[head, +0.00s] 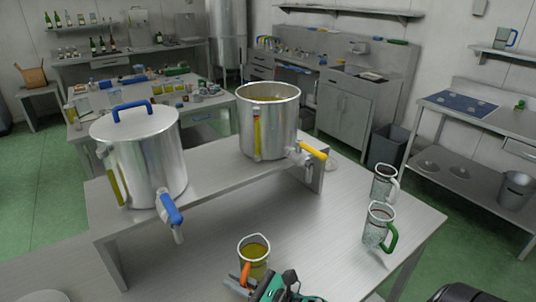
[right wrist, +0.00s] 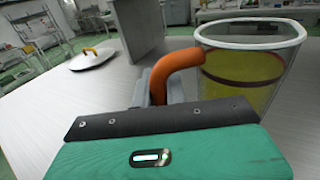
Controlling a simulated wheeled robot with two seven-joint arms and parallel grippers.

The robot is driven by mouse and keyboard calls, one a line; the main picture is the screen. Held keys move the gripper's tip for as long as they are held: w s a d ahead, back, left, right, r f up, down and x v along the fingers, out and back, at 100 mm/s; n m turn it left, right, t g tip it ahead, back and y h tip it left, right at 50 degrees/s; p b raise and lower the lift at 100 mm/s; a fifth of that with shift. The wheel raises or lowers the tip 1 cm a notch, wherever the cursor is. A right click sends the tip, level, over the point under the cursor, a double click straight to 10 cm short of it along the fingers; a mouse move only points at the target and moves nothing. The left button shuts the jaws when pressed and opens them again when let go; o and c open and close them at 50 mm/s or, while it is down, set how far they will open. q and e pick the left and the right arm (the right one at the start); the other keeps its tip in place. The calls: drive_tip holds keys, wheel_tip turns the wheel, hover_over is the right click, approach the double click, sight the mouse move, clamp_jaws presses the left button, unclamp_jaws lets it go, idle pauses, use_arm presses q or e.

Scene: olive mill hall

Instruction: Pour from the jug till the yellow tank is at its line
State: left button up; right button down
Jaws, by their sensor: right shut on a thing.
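The yellow tank (head: 283,125) is a steel pot with a yellow tap (head: 313,151), standing open on the raised bench shelf. Yellow-green oil shows inside, and its front sight strip (head: 257,134) looks yellow; its line is too small to make out. A clear jug (head: 254,254) with an orange handle is upright in front of the shelf, holding yellow-green oil. It also shows in the right wrist view (right wrist: 245,75). My right gripper (head: 247,282) is shut on its orange handle (right wrist: 172,72). Whether the jug touches the bench is unclear. My left gripper is out of view.
A lidded blue-handled tank (head: 150,158) with a blue tap stands left on the shelf (head: 215,165). Green-handled (head: 376,228) and white-handled (head: 383,183) jugs stand at right. A yellow-handled lid (right wrist: 95,61) lies on the bench. Bench between jugs is clear.

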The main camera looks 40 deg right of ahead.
drive_tip(key=m+t+h, duration=0.1)
drive_tip(key=h, duration=0.1)
drive_tip(key=r+m+h, duration=0.1)
drive_tip(key=m+h, duration=0.1)
drive_tip(key=shift+w+d+t, duration=0.1)
drive_tip(key=shift+w+t, duration=0.1)
drive_tip(key=shift+t, duration=0.2)
drive_tip(key=m+h, duration=0.1)
drive_tip(key=h, duration=0.2)
drive_tip(key=r+m+h, duration=0.1)
drive_tip(key=shift+s+d+m, duration=0.15)
drive_tip(key=shift+d+m, duration=0.15)
drive_tip(key=shift+d, duration=0.1)
